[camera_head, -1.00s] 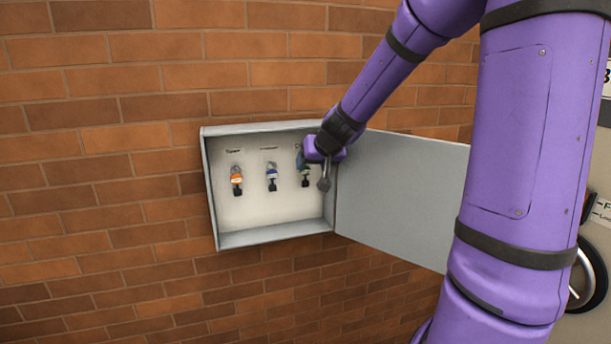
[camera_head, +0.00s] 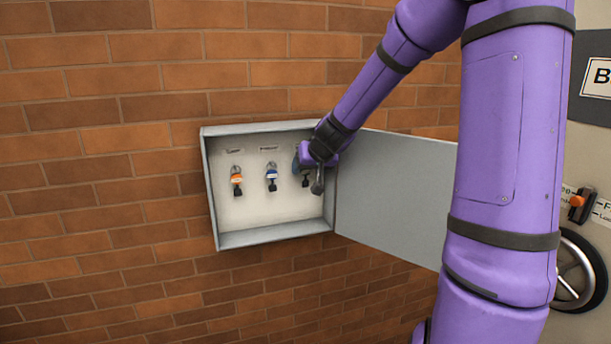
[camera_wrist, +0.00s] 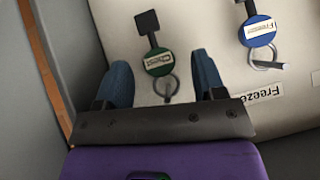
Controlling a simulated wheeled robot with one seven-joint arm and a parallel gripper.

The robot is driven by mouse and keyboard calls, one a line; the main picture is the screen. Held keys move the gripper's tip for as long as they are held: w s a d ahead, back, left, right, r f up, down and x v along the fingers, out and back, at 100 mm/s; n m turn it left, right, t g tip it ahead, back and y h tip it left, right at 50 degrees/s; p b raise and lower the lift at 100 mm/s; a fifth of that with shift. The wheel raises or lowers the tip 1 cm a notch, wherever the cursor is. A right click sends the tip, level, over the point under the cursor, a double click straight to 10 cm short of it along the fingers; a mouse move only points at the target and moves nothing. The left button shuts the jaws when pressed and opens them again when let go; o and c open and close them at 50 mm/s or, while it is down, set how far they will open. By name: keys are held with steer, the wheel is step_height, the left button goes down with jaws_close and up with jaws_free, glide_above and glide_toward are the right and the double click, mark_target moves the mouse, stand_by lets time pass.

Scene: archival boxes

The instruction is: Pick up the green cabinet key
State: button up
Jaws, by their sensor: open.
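The green cabinet key (camera_wrist: 158,62) hangs in the wall cabinet, with a round green tag, a dark key head and a metal ring. In the wrist view its tag and ring lie between the two blue fingertips of my gripper (camera_wrist: 164,82), with space on both sides. My gripper is open and holds nothing. In the head view my gripper (camera_head: 312,160) is at the right side of the cabinet and covers most of the green key; only its dark lower part (camera_head: 305,182) shows.
The blue key (camera_head: 271,176) and the orange key (camera_head: 236,180) hang to the left in the grey cabinet (camera_head: 270,238). The blue key also shows in the wrist view (camera_wrist: 257,31). The open cabinet door (camera_head: 395,190) stands close on the right. Brick wall surrounds the cabinet.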

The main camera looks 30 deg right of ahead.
steer(key=shift+w+f, duration=0.4)
steer(key=shift+f, duration=0.05)
steer(key=c, duration=1)
steer(key=shift+d+r, duration=0.1)
steer(key=shift+r, duration=0.2)
